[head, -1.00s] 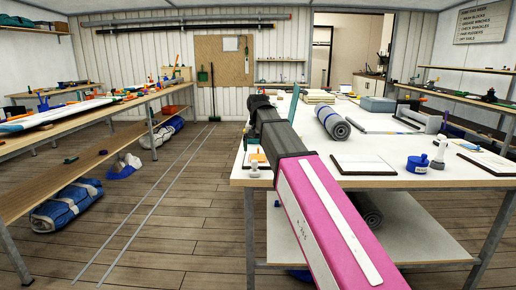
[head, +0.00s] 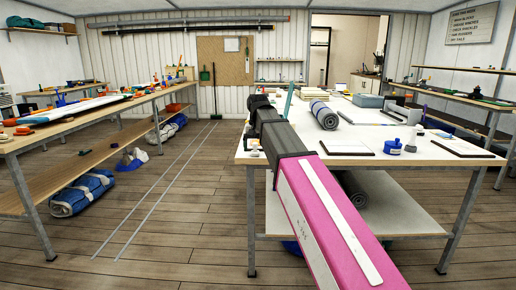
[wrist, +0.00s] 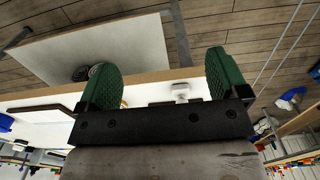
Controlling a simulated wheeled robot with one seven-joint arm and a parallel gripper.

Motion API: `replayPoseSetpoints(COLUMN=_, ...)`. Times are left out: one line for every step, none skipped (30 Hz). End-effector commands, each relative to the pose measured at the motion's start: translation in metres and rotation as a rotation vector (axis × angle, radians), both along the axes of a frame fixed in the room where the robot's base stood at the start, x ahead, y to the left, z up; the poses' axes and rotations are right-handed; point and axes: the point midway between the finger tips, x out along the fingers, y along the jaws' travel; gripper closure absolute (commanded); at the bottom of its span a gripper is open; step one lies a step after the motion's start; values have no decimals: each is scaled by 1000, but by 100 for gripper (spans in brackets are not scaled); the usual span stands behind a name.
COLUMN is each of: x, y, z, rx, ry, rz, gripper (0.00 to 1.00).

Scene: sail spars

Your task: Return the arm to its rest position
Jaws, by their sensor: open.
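My arm reaches forward in the head view, with a pink forearm and a dark wrist beside the left edge of the white table (head: 300,152). In the wrist view my gripper (wrist: 163,75) has its two green fingers spread wide apart with nothing between them. The table's edge and lower shelf (wrist: 100,50) show behind the fingers in that view.
A rolled grey mat (head: 324,116), a clipboard (head: 347,147) and a blue pot (head: 393,147) lie on the white table. A long wooden workbench (head: 100,115) stands on the left. The plank floor (head: 170,200) between them is clear, with two pale lines on it.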

Motion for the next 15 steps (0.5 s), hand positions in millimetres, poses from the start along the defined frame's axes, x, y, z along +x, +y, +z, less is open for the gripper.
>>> replayPoseSetpoints(x=-1, y=-2, z=-6, rx=0, ry=1, rz=-1, gripper=8)
replayPoseSetpoints(x=-1, y=-4, z=-9, rx=0, ry=1, rz=-1, gripper=8)
replayPoseSetpoints(x=-2, y=-5, z=-12, rx=0, ry=1, rz=0, gripper=8)
replayPoseSetpoints(x=-2, y=-7, z=-15, rx=0, ry=2, rz=0, gripper=8)
replayPoseSetpoints(x=-2, y=-8, z=-17, rx=0, ry=2, rz=0, gripper=8)
replayPoseSetpoints(x=-3, y=-10, z=-21, rx=0, ry=1, rz=1, gripper=8)
replayPoseSetpoints(x=-3, y=-11, z=-25, rx=0, ry=1, rz=1, gripper=8)
replayPoseSetpoints(x=-3, y=-12, z=-28, rx=0, ry=1, rz=1, gripper=8)
replayPoseSetpoints(x=-4, y=-14, z=-32, rx=0, ry=1, rz=2, gripper=8)
replayPoseSetpoints(x=-4, y=-16, z=-37, rx=0, ry=1, rz=2, gripper=8)
replayPoseSetpoints(x=-5, y=-17, z=-41, rx=0, ry=2, rz=2, gripper=8)
replayPoseSetpoints(x=-6, y=-20, z=-46, rx=0, ry=2, rz=3, gripper=8)
replayPoseSetpoints(x=-7, y=-22, z=-51, rx=0, ry=1, rz=3, gripper=8)
replayPoseSetpoints(x=-8, y=-24, z=-56, rx=0, ry=1, rz=3, gripper=8)
replayPoseSetpoints(x=-9, y=-27, z=-63, rx=0, ry=1, rz=3, gripper=8)
